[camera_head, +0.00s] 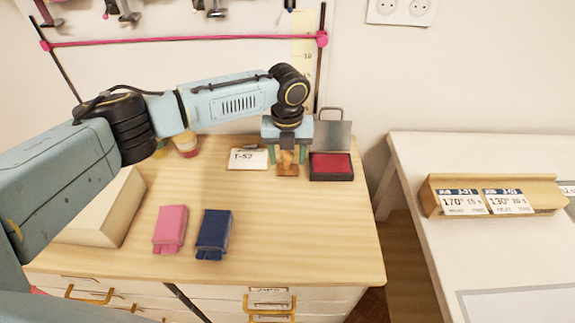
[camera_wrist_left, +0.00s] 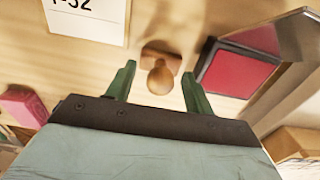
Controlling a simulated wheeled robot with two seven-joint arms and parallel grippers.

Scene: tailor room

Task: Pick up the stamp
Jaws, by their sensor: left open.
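The wooden stamp (camera_head: 287,166) stands upright on the light wood table, with a round knob handle above a brown block base. My left gripper (camera_head: 287,156) is open, pointing down over the stamp, with its green fingers on either side of the handle in the head view. In the left wrist view the stamp (camera_wrist_left: 159,75) shows between and just beyond the two green fingertips (camera_wrist_left: 157,80). No finger visibly touches it. My right gripper is not in view.
An open ink pad with a red surface (camera_head: 330,165) lies right of the stamp. A white card marked T-52 (camera_head: 248,159) lies left. Pink (camera_head: 171,225) and dark blue (camera_head: 214,230) folded cloths lie nearer the front. A white table (camera_head: 440,155) stands at right.

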